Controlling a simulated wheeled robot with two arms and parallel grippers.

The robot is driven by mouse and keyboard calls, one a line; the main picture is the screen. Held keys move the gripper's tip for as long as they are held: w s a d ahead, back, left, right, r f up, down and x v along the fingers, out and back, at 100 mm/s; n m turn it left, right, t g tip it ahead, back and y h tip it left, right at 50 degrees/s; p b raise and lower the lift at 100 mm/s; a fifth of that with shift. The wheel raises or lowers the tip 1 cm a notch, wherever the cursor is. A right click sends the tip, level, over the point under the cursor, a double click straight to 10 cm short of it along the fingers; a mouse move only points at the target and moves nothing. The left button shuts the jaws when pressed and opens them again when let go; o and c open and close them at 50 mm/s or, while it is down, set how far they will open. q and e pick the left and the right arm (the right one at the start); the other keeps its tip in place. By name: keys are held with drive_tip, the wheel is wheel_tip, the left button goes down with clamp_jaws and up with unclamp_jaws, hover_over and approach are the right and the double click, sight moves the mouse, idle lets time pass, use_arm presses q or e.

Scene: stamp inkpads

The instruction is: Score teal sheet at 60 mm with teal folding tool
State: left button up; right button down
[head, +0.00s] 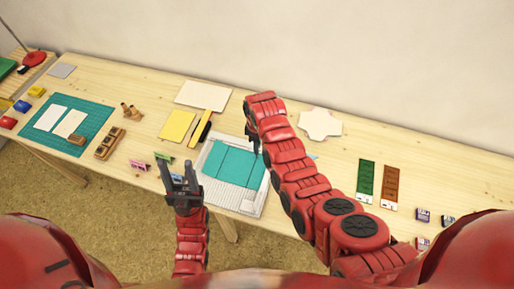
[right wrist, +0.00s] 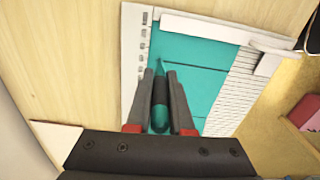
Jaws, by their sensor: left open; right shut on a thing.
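The teal sheet (head: 236,163) lies on the white scoring board (head: 228,207) near the table's front edge. It shows thin lines across it, also in the right wrist view (right wrist: 205,80). My right gripper (right wrist: 160,85) is shut on the teal folding tool (right wrist: 160,92), a slim piece with a dark middle and a pointed tip. The tool's tip is over the sheet; I cannot tell whether it touches. In the head view my right arm partly hides this gripper and the tool. My left gripper (head: 179,170) is open and empty, left of the board.
Yellow sheets (head: 176,127) and a cream sheet (head: 203,95) lie behind the board. Small pink (head: 137,165) and green pieces are beside my left gripper. A teal cutting mat (head: 88,112) is at left. Green (head: 366,180) and brown (head: 390,187) strips lie right.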

drive_tip(key=shift+w+d+b, duration=0.15)
drive_tip(key=shift+w+b, duration=0.2)
drive_tip(key=shift+w, duration=0.2)
drive_tip(key=shift+r, duration=0.15)
wheel_tip(320, 180, up, 5)
drive_tip(key=shift+f+p, duration=0.1)
drive_tip(key=shift+p, duration=1.05)
